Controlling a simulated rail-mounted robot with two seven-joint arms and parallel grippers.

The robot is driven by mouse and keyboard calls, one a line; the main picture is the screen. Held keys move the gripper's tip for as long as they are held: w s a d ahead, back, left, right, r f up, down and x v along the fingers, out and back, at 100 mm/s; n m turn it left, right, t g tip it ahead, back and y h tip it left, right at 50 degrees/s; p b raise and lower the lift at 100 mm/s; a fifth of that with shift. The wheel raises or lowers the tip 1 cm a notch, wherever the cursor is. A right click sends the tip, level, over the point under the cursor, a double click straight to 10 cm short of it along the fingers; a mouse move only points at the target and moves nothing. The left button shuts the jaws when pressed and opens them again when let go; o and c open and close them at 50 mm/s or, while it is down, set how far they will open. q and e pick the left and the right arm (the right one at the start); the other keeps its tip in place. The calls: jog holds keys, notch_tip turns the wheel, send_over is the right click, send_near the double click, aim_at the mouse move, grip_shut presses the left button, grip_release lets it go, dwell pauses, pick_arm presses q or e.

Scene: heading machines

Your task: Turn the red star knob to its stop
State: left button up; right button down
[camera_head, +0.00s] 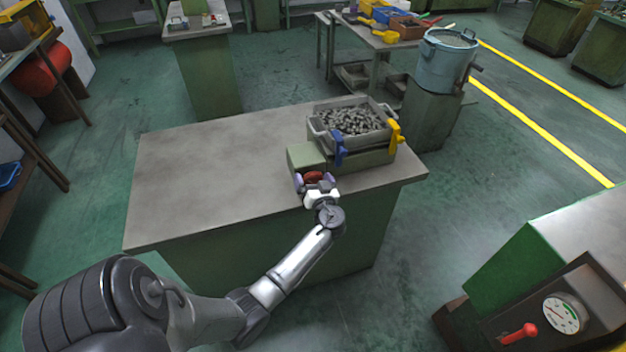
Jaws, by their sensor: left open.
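The red star knob (314,177) sits low on the front of the small green machine (306,156) on the workbench, and only part of it shows. My left gripper (315,182) is at the knob, its fingers open on either side of it. Whether the fingers touch the knob cannot be told. My left wrist covers the area just in front of the knob. My right gripper is not in view.
A grey tray of small metal parts (352,119) sits on the machine, with a blue lever (339,147) and a yellow lever (395,132) close by. The workbench top (205,175) is clear to the left. A gauge cabinet (520,262) stands at the right.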

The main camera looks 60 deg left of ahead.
pick_arm(q)
jog(key=s+d, duration=0.2)
jog(key=d, duration=1.1)
jog(key=shift+d+b, duration=0.2)
jog(key=shift+b, duration=0.1)
jog(key=shift+f, duration=0.1)
